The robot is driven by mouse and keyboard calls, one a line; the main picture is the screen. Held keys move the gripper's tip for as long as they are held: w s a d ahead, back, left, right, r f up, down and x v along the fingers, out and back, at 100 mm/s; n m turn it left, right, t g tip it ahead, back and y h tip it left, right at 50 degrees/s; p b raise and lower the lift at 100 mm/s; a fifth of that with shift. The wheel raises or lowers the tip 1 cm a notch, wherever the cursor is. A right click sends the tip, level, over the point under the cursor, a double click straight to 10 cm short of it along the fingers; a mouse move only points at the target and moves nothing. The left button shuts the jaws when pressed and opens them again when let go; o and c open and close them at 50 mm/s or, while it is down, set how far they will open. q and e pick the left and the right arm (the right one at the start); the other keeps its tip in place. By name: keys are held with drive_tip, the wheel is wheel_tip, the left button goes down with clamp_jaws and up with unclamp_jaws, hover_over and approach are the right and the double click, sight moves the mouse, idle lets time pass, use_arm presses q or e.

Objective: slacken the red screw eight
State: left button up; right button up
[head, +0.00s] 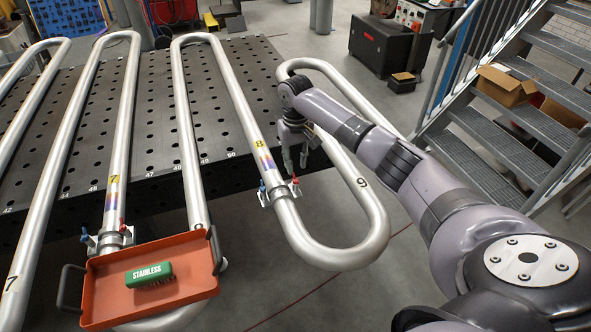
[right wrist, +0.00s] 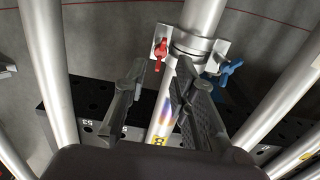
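The red screw eight (head: 296,184) is a small red wing-handled screw on the right side of the clamp (head: 280,191) around the pipe marked 8 (head: 262,150). In the right wrist view, the red screw (right wrist: 160,54) shows at top middle, just beyond the fingertips, left of the pipe. A blue screw (head: 262,186) sits on the clamp's other side; it also shows in the right wrist view (right wrist: 230,72). My right gripper (head: 295,165) points down just above the red screw. Its fingers (right wrist: 158,72) are apart and nothing is between them. My left gripper is out of view.
An orange tray (head: 98,305) with a green brush marked STAINLESS (head: 148,273) is at lower left, near pipe 7's clamp (head: 110,240). The perforated black table (head: 150,130) lies under the coils. Metal stairs (head: 530,110) stand at right.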

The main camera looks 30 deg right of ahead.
sight(295, 176)
wheel_tip(295, 176, down, 5)
drive_tip(key=shift+p, duration=0.3)
clamp_jaws()
idle(0.5)
